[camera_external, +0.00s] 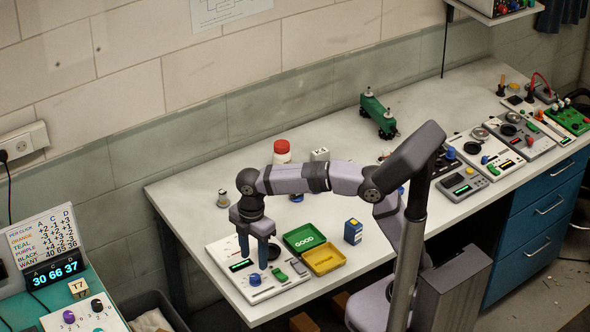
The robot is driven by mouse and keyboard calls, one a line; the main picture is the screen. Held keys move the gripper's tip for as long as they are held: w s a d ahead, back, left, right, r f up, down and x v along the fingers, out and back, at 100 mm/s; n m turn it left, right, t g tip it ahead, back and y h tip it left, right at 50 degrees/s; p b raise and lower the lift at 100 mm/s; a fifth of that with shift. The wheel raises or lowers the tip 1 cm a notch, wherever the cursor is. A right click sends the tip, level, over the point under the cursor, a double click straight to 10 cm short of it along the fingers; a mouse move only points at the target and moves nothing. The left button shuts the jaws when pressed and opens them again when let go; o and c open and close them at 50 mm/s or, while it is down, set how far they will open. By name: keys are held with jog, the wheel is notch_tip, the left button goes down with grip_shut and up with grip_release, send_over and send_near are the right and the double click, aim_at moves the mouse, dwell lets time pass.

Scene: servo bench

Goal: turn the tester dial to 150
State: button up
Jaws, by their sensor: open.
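A white panel device (287,281) lies flat on the near left part of the bench. It has a small lit green display (241,265), a blue round dial (255,280), and small green and dark controls on its right side. It appears to be the tester; the dial's reading is too small to make out. My gripper (254,261) points straight down over this panel, its two blue fingers apart and empty. The fingertips are close to the blue dial, above or behind it; I cannot tell whether they touch it.
A green tray marked GOOD (297,234) and a yellow tray (325,273) sit right of the panel. A blue box (353,231) stands farther right. A red-capped jar (282,152) stands behind my arm. Several instruments crowd the right; the bench's back middle is mostly clear.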

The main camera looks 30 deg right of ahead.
aim_at(255, 276)
jog(key=shift+a, duration=0.15)
jog(key=shift+f, duration=3.65)
jog(key=c, duration=1)
